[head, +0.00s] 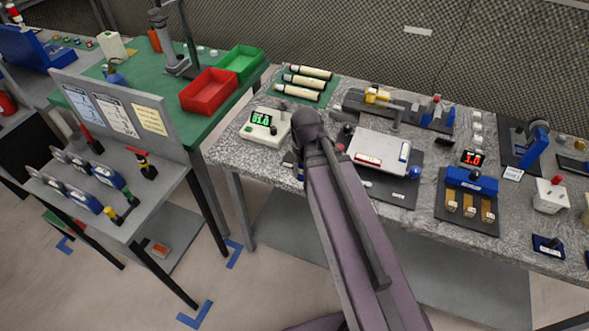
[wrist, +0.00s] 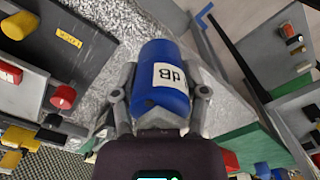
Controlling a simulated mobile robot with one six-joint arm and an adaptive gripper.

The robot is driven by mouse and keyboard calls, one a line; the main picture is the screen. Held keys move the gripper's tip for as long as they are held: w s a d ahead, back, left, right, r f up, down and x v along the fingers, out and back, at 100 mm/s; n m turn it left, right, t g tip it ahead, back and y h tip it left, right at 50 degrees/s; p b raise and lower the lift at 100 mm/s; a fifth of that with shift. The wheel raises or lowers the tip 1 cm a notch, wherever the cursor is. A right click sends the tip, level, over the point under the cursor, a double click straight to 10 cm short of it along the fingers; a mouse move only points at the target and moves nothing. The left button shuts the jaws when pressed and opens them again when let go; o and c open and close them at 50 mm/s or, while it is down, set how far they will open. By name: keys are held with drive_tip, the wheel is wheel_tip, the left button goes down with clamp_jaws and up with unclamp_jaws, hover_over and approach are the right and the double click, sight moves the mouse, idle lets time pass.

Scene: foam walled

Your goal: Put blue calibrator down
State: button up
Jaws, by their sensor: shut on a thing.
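The blue calibrator (wrist: 160,70) fills the middle of the wrist view, a blue cylinder with a white label reading dB. My gripper (wrist: 162,96) is shut on it, one grey finger on each side. Its lower end is hidden by the gripper. Behind it in the wrist view are the speckled grey tabletop and, past its edge, the floor. I cannot tell how high the calibrator is.
A white meter with green digits (head: 265,128) stands left of my arm. A green mat with several cream cylinders (head: 304,85) lies behind. A white plate device (head: 378,150) stands close on the right. A bare strip runs along the table's left front.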

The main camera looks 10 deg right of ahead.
drive_tip(key=s, duration=0.1)
drive_tip(key=s+f, duration=0.1)
drive_tip(key=shift+s+f, duration=0.1)
drive_tip(key=shift+s, duration=0.2)
drive_tip(key=shift+w+b, duration=0.15)
drive_tip(key=shift+b, duration=0.15)
drive_tip(key=w, duration=0.4)
drive_tip(key=w+f+b, duration=0.1)
drive_tip(key=w, duration=0.9)
drive_tip(key=shift+w+f, duration=0.2)
drive_tip(key=shift+w, duration=0.05)
drive_tip(key=shift+w, duration=0.3)
drive_tip(key=shift+w+f+b, duration=0.35)
drive_tip(key=shift+f+b, duration=0.15)
drive_tip(key=shift+b, duration=0.2)
drive_tip(key=shift+f+b, duration=1.3)
drive_tip(key=shift+f, duration=0.2)
